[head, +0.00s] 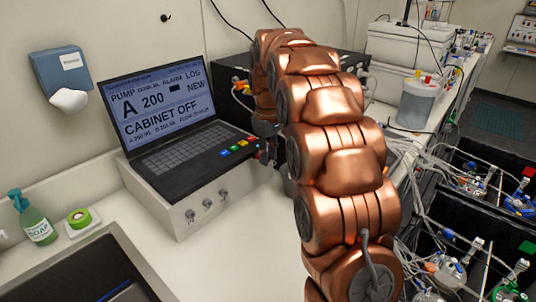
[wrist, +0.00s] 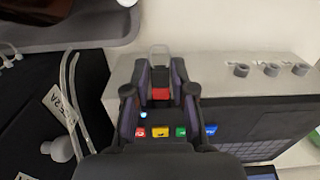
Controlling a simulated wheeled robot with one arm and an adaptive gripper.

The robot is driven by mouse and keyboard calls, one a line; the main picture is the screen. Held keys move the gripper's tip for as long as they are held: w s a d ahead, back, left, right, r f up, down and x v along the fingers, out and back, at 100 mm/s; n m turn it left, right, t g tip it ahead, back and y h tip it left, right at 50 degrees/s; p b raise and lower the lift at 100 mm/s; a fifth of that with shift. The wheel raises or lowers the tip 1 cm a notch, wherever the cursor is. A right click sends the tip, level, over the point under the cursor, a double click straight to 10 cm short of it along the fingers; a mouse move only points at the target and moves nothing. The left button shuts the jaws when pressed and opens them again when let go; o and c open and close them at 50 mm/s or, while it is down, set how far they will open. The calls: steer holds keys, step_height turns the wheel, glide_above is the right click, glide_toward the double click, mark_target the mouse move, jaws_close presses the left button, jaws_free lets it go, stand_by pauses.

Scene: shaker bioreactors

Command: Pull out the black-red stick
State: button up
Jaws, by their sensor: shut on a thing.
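In the wrist view my gripper (wrist: 161,75) is shut on a small piece with a red part (wrist: 160,94), which I take to be the black-red stick. Whether the stick is still seated in the console cannot be told. In the head view the gripper is mostly hidden behind my copper arm at the console's right side, and the stick cannot be made out.
The console's screen (head: 160,98) stands open behind its keyboard. Tubes and vessels (head: 440,270) crowd the right. The white counter (head: 225,270) in front is clear.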

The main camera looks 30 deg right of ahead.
jaws_close()
steer(key=shift+s+d+b, duration=0.25)
steer(key=shift+s, duration=0.35)
steer(key=shift+s+d+b, duration=0.2)
steer(key=shift+s+b, duration=0.05)
steer(key=shift+s, duration=0.3)
stand_by(0.4)
steer(key=shift+s+d+b, duration=0.25)
steer(key=shift+s+d, duration=0.05)
steer(key=shift+s, duration=0.35)
steer(key=shift+s+d+b, duration=0.2)
steer(key=shift+s+d, duration=0.05)
steer(key=shift+s, duration=0.4)
